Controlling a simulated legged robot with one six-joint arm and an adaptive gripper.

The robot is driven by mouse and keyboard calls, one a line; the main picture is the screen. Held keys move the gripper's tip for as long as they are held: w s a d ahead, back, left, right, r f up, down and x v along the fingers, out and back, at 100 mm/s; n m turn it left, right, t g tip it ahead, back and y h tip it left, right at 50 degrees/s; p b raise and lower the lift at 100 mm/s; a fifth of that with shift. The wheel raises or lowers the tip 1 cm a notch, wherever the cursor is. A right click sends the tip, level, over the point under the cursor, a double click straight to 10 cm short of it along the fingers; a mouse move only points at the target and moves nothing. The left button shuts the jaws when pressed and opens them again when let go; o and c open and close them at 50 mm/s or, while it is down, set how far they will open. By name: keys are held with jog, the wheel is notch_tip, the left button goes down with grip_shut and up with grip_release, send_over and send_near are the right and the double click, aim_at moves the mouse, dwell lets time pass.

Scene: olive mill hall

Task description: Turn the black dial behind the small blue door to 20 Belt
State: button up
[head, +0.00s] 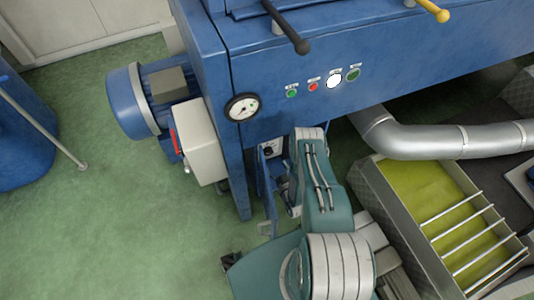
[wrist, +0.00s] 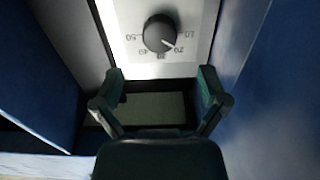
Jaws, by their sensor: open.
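The black dial (wrist: 160,33) sits on a pale plate in the wrist view, marked with numbers from 10 to 50. Its white pointer mark faces the lower right, around the 20 mark; the exact alignment is too small to tell. My gripper (wrist: 160,88) is open and empty, with its two fingers apart, below the dial and not touching it. In the head view the small blue door (head: 264,178) stands open under the blue machine, and my arm partly hides the recess. The word Belt cannot be read.
Blue walls close in on both sides of the recess in the wrist view. In the head view, a round gauge (head: 242,107) and several buttons are above. A silver pipe (head: 440,138) and a metal bin (head: 400,225) stand right.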

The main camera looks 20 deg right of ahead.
aim_at(269, 154)
jog(key=w, duration=0.7)
jog(key=shift+w, duration=0.15)
jog(key=c, duration=1.1)
